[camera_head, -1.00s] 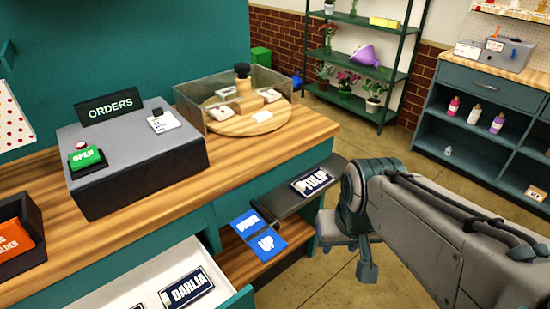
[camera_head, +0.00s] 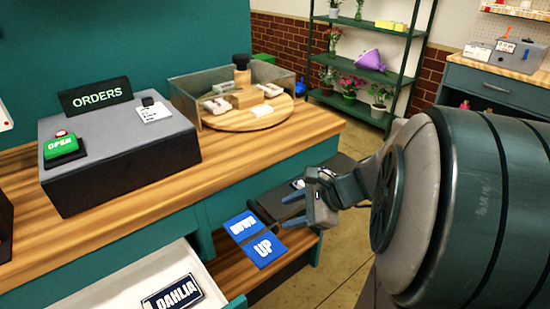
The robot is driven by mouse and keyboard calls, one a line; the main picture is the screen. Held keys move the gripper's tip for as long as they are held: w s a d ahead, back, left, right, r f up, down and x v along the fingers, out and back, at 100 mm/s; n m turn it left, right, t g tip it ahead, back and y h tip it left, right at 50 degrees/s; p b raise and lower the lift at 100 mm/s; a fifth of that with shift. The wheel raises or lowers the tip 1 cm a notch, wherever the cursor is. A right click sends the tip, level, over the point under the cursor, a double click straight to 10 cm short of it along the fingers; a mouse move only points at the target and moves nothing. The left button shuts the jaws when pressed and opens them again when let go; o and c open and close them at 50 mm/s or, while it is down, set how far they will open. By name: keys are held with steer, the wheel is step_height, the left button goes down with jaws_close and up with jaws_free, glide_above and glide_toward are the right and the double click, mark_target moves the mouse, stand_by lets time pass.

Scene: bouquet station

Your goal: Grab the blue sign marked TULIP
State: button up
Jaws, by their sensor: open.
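The dark blue TULIP sign lies on the dark shelf (camera_head: 340,164) that juts out from the counter's front. Only a small pale bit at the sign's left end (camera_head: 297,184) shows; my gripper and wrist hide the rest, lettering included. My gripper (camera_head: 303,219) is open, above the front part of that shelf and in front of the sign in this view. Its fingers look empty. I cannot tell how high it is above the sign or whether it touches it.
Blue DOWN (camera_head: 242,225) and UP (camera_head: 265,250) buttons sit just left of the gripper. An open white drawer (camera_head: 100,292) holds a DAHLIA sign (camera_head: 175,296). The wooden counter (camera_head: 285,138) carries an ORDERS box (camera_head: 120,160) and a round wooden turntable (camera_head: 235,122).

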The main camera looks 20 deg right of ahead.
steer(key=w+d+f+m+t+h+b, duration=0.1)
steer(key=w+d+f+m+t+b, duration=0.15)
steer(key=d+m, duration=0.4)
steer(key=w+d+f+m+t+h+b, duration=0.1)
steer(key=w+d+m+t+h, duration=0.1)
steer(key=d+m+t, duration=0.35)
steer(key=shift+g, duration=0.6)
steer(key=x, duration=0.4)
steer(key=d+b+x, duration=0.1)
steer(key=x, duration=0.3)
steer(key=d+x, duration=0.1)
steer(key=x, duration=0.4)
steer(key=shift+w+f+b, duration=0.25)
steer(key=shift+b, duration=0.15)
jaws_close()
